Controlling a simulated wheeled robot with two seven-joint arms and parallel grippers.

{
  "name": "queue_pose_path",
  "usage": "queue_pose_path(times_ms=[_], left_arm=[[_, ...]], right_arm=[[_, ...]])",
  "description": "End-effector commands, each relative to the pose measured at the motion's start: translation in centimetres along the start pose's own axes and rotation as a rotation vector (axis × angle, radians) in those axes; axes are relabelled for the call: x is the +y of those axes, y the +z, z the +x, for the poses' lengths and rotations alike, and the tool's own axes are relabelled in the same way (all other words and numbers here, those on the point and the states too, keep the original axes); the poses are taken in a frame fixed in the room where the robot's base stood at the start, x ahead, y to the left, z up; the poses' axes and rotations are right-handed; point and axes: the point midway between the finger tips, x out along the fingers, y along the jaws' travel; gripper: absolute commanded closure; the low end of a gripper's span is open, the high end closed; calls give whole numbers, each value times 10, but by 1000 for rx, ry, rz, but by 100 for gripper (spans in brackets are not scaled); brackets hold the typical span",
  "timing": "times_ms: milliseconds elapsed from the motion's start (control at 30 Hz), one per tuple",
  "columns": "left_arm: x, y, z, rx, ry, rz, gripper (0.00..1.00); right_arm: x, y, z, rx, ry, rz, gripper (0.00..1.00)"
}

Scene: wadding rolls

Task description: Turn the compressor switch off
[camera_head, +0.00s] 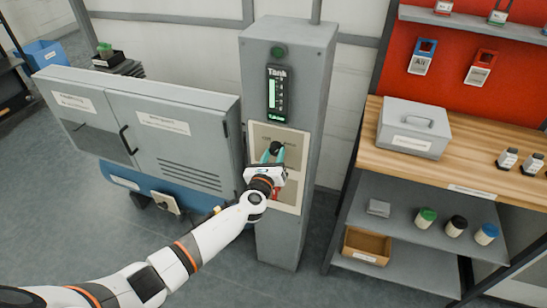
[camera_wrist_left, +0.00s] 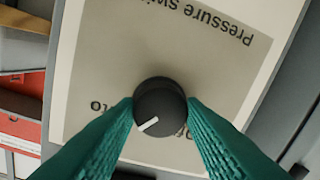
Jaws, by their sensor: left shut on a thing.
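The compressor switch is a round black knob (camera_head: 277,147) on a beige panel (camera_head: 295,137) of the grey column (camera_head: 285,50). In the left wrist view the knob (camera_wrist_left: 160,103) stands before an upside-down label (camera_wrist_left: 195,50) reading "Pressure swi…". Its white mark points to the lower left of that view. Small lettering beside the knob is partly hidden by the fingers. My left gripper (camera_head: 272,156) has its teal fingers closed on both sides of the knob, touching it. My right gripper is out of view.
A grey cabinet (camera_head: 150,125) stands close on the left. A wooden workbench (camera_head: 465,160) with a grey box (camera_head: 414,126) stands on the right.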

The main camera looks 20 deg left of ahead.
Motion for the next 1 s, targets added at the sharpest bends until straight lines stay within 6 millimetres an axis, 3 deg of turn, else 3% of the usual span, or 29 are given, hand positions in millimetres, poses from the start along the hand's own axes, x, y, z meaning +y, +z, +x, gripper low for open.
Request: queue_pose_path(times_ms=[400,1000], left_arm=[[-1,1,0,-20,-5,-376,87],[-1,-1,0,-52,-11,-946,87]], right_arm=[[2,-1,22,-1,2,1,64],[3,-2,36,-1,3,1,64]])
